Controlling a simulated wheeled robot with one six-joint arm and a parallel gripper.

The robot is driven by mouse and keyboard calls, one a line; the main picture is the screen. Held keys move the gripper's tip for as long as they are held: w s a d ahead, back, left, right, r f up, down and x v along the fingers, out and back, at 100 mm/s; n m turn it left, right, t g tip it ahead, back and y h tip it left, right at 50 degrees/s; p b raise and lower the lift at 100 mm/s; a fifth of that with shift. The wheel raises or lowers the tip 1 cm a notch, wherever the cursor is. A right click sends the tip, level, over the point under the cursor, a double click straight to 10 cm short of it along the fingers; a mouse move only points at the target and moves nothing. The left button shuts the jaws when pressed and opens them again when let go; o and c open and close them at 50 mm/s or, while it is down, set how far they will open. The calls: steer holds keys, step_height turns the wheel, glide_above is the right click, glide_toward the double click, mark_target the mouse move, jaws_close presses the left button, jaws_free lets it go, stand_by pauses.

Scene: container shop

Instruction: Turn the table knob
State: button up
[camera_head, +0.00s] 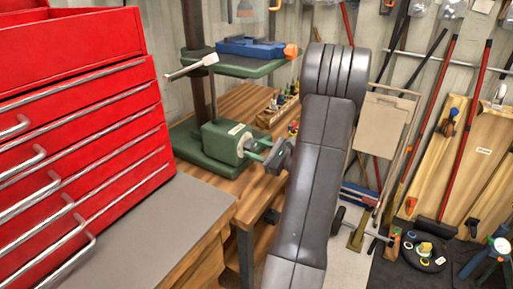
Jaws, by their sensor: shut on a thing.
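A green machine stands on the wooden bench, with a dark upright column and a green table plate (240,67) on it. A blue vise (250,47) with an orange end sits on that plate. Below the plate is a green block (222,138), and a knob (243,145) sticks out of its right side. My gripper (262,149) is at this knob, coming from the right, and is shut on it. My dark grey arm hides what lies just right of the gripper. The exact contact of the fingers is too small to make out.
A red tool chest (75,110) with several drawers stands at the left on a grey worktop (150,235). A light lever (190,67) juts left from the machine. Long-handled tools and boards (435,150) lean on the right wall. A black mat (415,275) lies at lower right.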

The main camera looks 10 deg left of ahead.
steer(key=shift+f, duration=0.1)
steer(key=o, duration=1)
steer(key=shift+c, duration=0.2)
steer(key=shift+d, duration=0.1)
steer(key=v, duration=1.3)
steer(key=shift+s+d, duration=0.2)
steer(key=shift+d, duration=0.1)
steer(key=x, duration=1.4)
